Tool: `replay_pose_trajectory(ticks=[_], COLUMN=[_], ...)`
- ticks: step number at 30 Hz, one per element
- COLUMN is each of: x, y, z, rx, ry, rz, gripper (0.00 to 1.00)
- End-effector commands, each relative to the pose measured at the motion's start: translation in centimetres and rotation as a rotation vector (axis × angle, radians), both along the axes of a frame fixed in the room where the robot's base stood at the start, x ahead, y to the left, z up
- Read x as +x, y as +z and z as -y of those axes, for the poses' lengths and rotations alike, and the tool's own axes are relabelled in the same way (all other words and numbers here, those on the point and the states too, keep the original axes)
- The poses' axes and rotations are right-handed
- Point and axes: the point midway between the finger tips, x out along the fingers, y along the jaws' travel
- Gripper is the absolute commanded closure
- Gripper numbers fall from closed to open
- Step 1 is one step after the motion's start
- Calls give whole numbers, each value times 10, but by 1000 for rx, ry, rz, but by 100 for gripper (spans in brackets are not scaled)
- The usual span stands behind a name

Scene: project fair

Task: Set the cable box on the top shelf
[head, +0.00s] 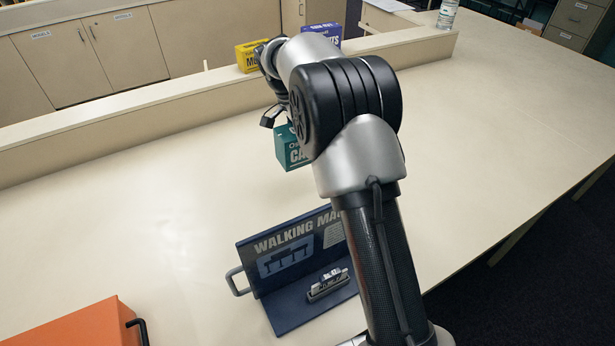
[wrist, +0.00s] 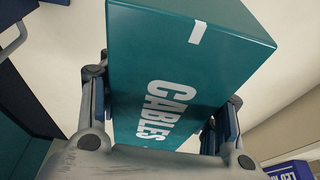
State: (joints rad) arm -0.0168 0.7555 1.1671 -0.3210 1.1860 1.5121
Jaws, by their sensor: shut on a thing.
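The cable box is a teal box (head: 288,150) marked in white; its lettering reads CABLES in the wrist view (wrist: 185,75). My gripper (head: 272,118) is shut on it, with one finger on each side of the box in the wrist view (wrist: 160,108). The box appears held above the table, short of the raised shelf; its exact height is hard to tell. The top shelf (head: 130,110) is a long pale ledge along the back of the table. My arm hides part of the shelf and part of the box.
A yellow box (head: 246,57) and a blue box (head: 322,31) stand on the shelf, partly behind my arm. A bottle (head: 447,14) stands farther right. On the table are a navy walking-machine display (head: 285,262) and an orange case (head: 75,328). The shelf's left stretch is clear.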

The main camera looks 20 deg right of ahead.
Motion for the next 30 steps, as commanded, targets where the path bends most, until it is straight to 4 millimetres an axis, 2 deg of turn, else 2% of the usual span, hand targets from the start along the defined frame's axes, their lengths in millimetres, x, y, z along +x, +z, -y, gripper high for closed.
replay_pose_trajectory(ticks=[1,3,7,17,24,30], x=[0,0,0,0,1,1], y=[-18,-36,-62,-88,-129,-134], z=[0,0,0,0,0,0], rx=[0,0,-1,-1,0,0], ry=[1,2,2,2,2,1], rz=[-1,-1,2,2,2,4], gripper=[77,77,77,77,77,77])
